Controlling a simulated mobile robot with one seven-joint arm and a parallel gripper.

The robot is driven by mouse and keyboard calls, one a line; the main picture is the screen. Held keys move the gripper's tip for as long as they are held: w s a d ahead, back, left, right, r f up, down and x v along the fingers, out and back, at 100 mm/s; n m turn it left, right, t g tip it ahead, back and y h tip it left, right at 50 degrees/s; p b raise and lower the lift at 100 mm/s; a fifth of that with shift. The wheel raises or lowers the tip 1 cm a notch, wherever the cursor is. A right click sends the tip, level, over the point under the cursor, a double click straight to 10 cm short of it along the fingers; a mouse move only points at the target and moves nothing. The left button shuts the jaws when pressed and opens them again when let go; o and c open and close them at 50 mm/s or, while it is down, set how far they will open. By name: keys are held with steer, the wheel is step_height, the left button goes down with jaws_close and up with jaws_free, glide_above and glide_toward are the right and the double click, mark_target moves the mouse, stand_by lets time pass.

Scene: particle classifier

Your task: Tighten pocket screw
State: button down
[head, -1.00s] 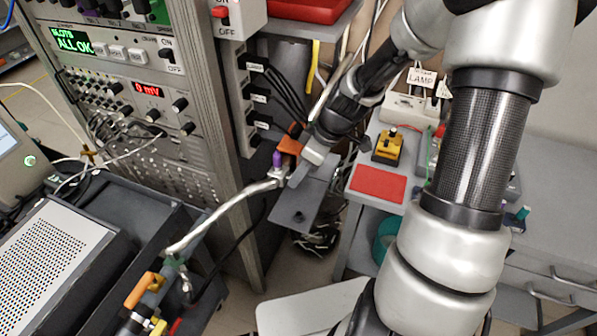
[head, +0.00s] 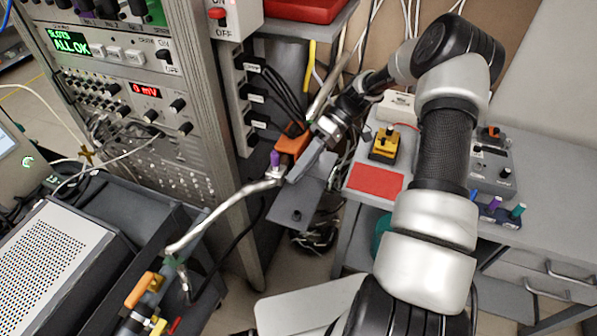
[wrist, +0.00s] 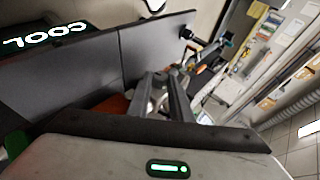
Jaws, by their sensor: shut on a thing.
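My gripper (head: 290,180) points down and left in the head view, beside the instrument rack. Its dark fingers (wrist: 165,95) are close together in the wrist view. They are shut on what appears to be the pocket screw, which the fingers hide. A purple-topped metal fitting (head: 275,160) stands just left of the fingertips, at the end of a silvery tube (head: 215,217). An orange block (head: 292,141) is close behind the gripper; an orange patch also shows left of the fingers in the wrist view (wrist: 114,105).
The rack (head: 220,130) with black cables is close on the left. A side table with a red pad (head: 375,181) and a yellow device (head: 384,144) is on the right. A perforated box (head: 40,255) is front left.

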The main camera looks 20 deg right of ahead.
steer(key=shift+g+y, duration=0.3)
stand_by(0.4)
steer(key=c, duration=1.6)
jaws_free()
steer(key=shift+f, duration=0.1)
steer(key=shift+d, duration=0.1)
